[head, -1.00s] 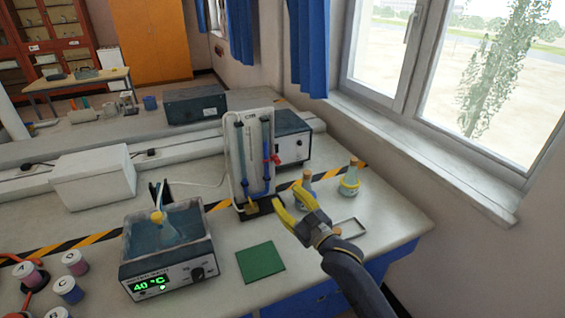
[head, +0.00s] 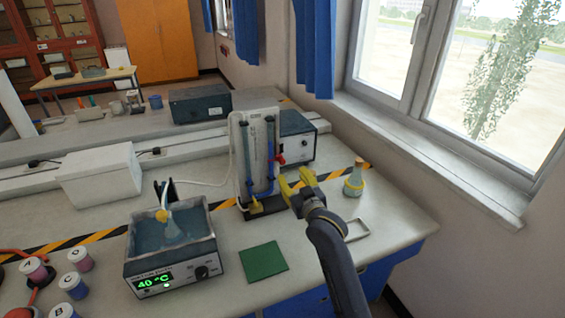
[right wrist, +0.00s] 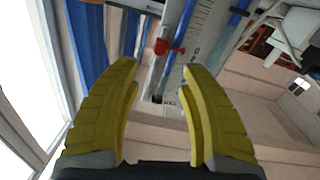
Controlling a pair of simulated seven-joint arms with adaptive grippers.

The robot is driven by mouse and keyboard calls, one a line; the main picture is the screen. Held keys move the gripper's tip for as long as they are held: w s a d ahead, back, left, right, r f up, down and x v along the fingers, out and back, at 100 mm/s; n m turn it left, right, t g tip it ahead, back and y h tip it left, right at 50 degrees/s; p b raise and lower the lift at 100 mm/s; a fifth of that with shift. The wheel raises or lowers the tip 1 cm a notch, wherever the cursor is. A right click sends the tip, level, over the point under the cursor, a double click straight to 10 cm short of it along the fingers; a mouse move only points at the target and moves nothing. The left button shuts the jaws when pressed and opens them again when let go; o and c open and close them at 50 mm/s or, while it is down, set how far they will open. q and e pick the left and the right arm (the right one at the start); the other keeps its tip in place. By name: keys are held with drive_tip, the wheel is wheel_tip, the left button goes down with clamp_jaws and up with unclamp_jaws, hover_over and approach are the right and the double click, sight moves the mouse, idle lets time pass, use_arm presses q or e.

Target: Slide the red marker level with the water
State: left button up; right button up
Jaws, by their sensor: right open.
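The manometer board (head: 258,130) stands upright on the bench, with a scale between two tubes holding blue water (head: 270,165). The red marker (head: 280,159) sits on the right tube. In the right wrist view the red marker (right wrist: 168,47) is on the tube beside the scale, just beyond my fingertips. My right gripper (head: 295,178) is open and empty, a little below and right of the marker in the head view. Its yellow fingers (right wrist: 160,66) are spread with a gap between them, not touching the marker. My left gripper is not in view.
A water bath (head: 170,245) reading 40 °C stands at front left, with a green mat (head: 263,261) beside it. A flask (head: 354,180) and a small metal frame (head: 356,230) stand right of my gripper. A dark box (head: 298,138) is behind the board.

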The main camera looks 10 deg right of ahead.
sight(283, 162)
drive_tip(key=w, duration=0.3)
drive_tip(key=w+a, duration=0.1)
drive_tip(key=w, duration=0.5)
drive_tip(key=shift+w+a, duration=0.4)
clamp_jaws()
drive_tip(key=shift+a, duration=0.1)
